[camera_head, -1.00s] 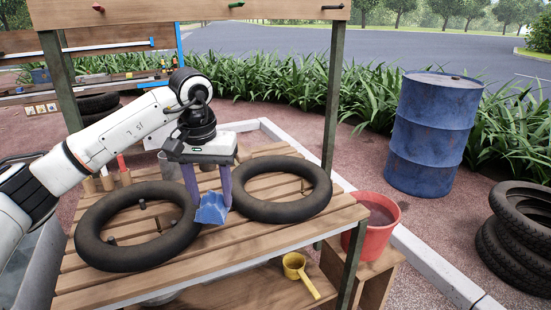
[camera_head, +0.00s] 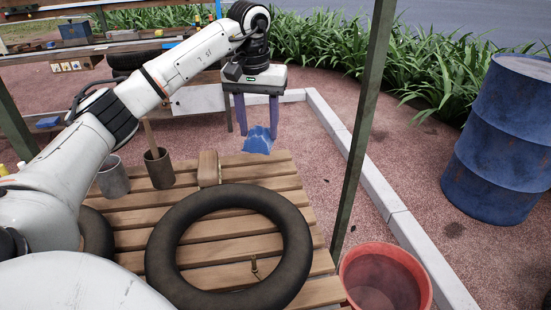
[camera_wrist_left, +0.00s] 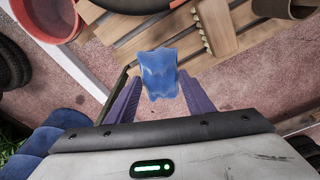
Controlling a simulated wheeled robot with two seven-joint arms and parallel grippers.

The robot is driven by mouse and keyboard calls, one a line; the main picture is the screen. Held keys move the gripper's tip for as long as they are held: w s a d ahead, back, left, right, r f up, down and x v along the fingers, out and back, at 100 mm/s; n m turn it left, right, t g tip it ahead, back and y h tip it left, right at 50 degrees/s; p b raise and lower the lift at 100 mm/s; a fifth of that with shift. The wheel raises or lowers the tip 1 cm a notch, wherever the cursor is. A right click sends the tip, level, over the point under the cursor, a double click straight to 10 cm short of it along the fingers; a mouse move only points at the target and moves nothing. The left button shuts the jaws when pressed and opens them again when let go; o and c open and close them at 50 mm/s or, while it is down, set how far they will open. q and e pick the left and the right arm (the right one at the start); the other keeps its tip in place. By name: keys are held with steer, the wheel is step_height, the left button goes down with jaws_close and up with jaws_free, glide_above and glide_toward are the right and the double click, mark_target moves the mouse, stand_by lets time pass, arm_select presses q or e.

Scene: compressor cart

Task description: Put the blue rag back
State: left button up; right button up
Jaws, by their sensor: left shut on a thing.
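The blue rag (camera_head: 258,140) hangs crumpled from my left gripper (camera_head: 258,128), past the far edge of the slatted wooden table (camera_head: 225,252) in the head view. The gripper's two purple fingers are shut on it, and the rag is off the table top. In the left wrist view the rag (camera_wrist_left: 158,73) shows between the fingertips of the gripper (camera_wrist_left: 158,90), with red ground and the table's slats beyond. My right gripper is in neither view.
A black inner tube (camera_head: 165,250) lies on the table. A wooden block (camera_head: 208,168) and two metal cups, one here (camera_head: 159,168), stand near its far edge. A red bucket (camera_head: 350,270) is at the right front. A green post (camera_head: 362,130) rises right of the table. A blue barrel (camera_head: 503,140) stands farther right.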

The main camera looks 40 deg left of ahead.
mark_target(256, 134)
arm_select(q)
steer(key=f, duration=0.4)
steer(key=shift+s+f+b, duration=0.3)
steer(key=shift+f+b, duration=0.05)
steer(key=shift+f, duration=0.05)
steer(key=shift+w+f, duration=0.1)
steer(key=shift+f, duration=2.05)
steer(key=shift+f, duration=0.15)
steer(key=o, duration=0.9)
steer(key=r, duration=0.4)
steer(key=s+r, duration=0.1)
steer(key=r, duration=0.3)
steer(key=r+p, duration=0.1)
steer(key=r, duration=0.3)
steer(key=shift+s+d+r, duration=0.15)
steer(key=shift+d, duration=0.2)
